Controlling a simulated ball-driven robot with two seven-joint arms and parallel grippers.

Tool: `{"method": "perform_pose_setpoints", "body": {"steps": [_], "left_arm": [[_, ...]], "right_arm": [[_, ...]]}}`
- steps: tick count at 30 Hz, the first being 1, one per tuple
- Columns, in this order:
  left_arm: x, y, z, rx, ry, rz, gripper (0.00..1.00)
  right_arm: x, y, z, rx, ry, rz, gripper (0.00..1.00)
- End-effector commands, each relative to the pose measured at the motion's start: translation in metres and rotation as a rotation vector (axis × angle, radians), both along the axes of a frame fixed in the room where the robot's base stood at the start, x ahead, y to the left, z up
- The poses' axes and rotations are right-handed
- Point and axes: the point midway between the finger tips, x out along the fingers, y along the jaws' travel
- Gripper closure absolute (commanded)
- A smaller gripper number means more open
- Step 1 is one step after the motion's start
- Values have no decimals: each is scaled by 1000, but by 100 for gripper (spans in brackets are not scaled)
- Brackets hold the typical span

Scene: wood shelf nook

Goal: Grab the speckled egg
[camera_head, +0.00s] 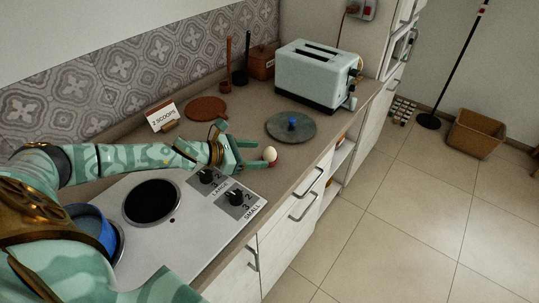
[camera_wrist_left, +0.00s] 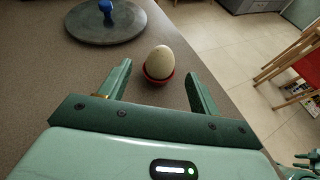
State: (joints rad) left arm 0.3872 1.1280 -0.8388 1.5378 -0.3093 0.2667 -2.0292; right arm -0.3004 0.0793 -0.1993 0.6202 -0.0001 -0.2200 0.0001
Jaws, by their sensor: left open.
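The pale egg (camera_head: 269,153) sits upright in a small red cup on the counter, near its front edge. Its speckles are too fine to make out. In the left wrist view the egg (camera_wrist_left: 159,61) stands in the red cup (camera_wrist_left: 158,80), just beyond and between my fingertips. My left gripper (camera_head: 250,151) is open and empty, its fingers pointing at the egg with a small gap. It also shows in the left wrist view (camera_wrist_left: 158,85).
A grey round lid with a blue knob (camera_head: 291,127) lies behind the egg, and a toaster (camera_head: 315,75) stands farther back. The cooktop (camera_head: 187,215) with two knobs is at the front. A card (camera_head: 162,115) and brown disc (camera_head: 206,109) lie toward the wall.

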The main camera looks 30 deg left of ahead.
Motion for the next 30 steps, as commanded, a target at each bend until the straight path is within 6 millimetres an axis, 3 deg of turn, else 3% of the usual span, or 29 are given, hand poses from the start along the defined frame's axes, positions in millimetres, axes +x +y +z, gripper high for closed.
{"method": "perform_pose_setpoints", "body": {"steps": [5, 13, 18, 30], "left_arm": [[19, -13, -9, -1, -2, 1, 37], [21, -15, -11, 0, 0, 0, 37], [21, -15, -11, 0, 0, 0, 84], [21, -14, -8, 0, 0, 0, 86]], "right_arm": [[0, 1, -1, 1, 0, 0, 64], [0, 1, -1, 1, -1, 0, 64], [0, 1, -1, 1, -1, 1, 64], [0, 1, 0, 1, -1, 1, 64]]}}
